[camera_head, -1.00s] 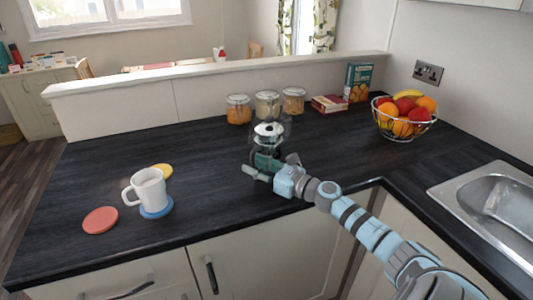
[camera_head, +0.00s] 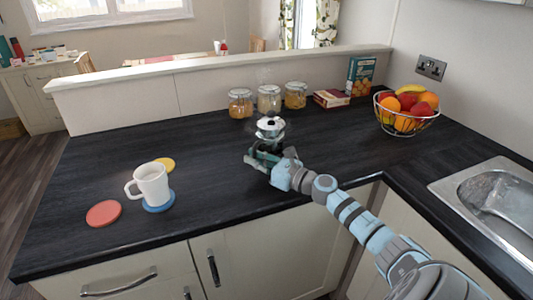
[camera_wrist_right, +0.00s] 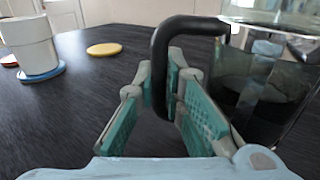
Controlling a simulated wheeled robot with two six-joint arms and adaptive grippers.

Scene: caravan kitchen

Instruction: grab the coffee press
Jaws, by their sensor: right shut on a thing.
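The coffee press (camera_head: 270,129) stands on the dark worktop in the head view, a glass pot with a bright lid, partly hidden by my right gripper. In the right wrist view the press (camera_wrist_right: 262,95) is at the right, with dark contents behind glass and a black handle (camera_wrist_right: 160,65) toward the left. My right gripper (camera_head: 259,159) is at the handle. In the wrist view its teal fingers (camera_wrist_right: 165,100) are shut on the handle, one on each side. Whether the press touches the worktop is hard to tell. My left gripper is not in view.
A white mug (camera_head: 151,184) stands on a blue coaster (camera_head: 159,206) at left, near a red coaster (camera_head: 103,214) and a yellow coaster (camera_head: 165,164). Glass jars (camera_head: 269,99) line the back wall. A fruit basket (camera_head: 407,113) and sink (camera_head: 490,200) are at right.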

